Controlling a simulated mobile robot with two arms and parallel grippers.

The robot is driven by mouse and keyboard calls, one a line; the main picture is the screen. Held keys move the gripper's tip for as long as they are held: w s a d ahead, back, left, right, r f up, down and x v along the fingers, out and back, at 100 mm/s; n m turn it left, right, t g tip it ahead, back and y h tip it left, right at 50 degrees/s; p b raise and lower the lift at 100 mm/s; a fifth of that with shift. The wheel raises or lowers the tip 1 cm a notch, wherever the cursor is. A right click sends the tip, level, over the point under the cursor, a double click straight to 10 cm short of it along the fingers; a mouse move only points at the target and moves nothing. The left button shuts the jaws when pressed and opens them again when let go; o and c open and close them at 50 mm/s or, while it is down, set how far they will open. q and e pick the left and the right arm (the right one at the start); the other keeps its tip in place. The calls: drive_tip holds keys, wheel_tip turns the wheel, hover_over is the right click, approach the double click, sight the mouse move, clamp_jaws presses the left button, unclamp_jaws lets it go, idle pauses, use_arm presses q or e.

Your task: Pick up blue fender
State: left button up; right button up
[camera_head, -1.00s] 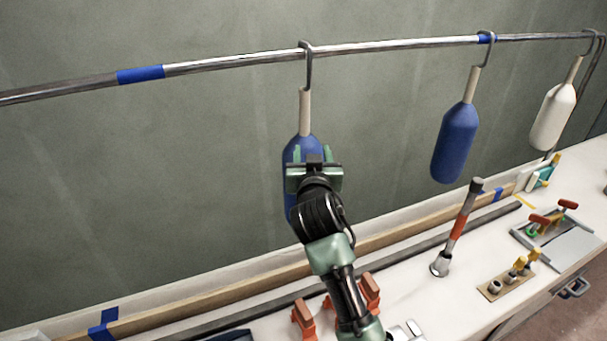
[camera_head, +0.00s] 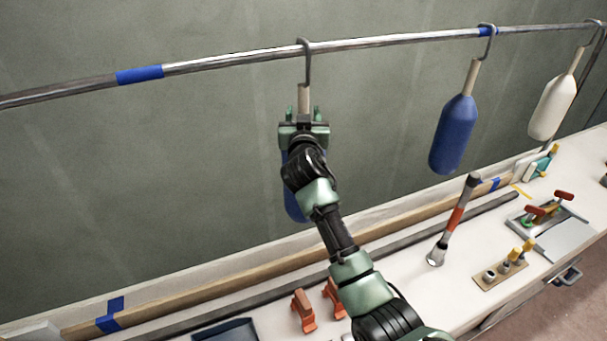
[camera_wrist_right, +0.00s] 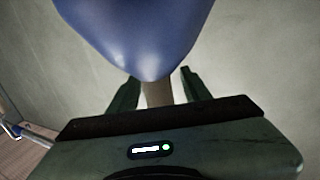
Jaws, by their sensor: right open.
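A blue fender (camera_head: 295,206) hangs by a cream neck (camera_head: 304,97) and a grey hook from the rail, mostly hidden behind my arm. My right gripper (camera_head: 301,114) is in front of it at the top of the blue body, where the neck begins. In the right wrist view the blue body (camera_wrist_right: 140,35) fills the top. The neck (camera_wrist_right: 157,93) shows between the two open fingers of the gripper (camera_wrist_right: 158,88), which look apart from it. A second blue fender (camera_head: 453,134) hangs farther right. My left gripper is not in view.
A metal rail (camera_head: 230,60) with blue tape bands runs across the wall. A white fender (camera_head: 554,106) hangs at far right.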

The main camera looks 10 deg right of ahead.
clamp_jaws()
idle(1.4)
drive_tip(key=shift+r, duration=0.1)
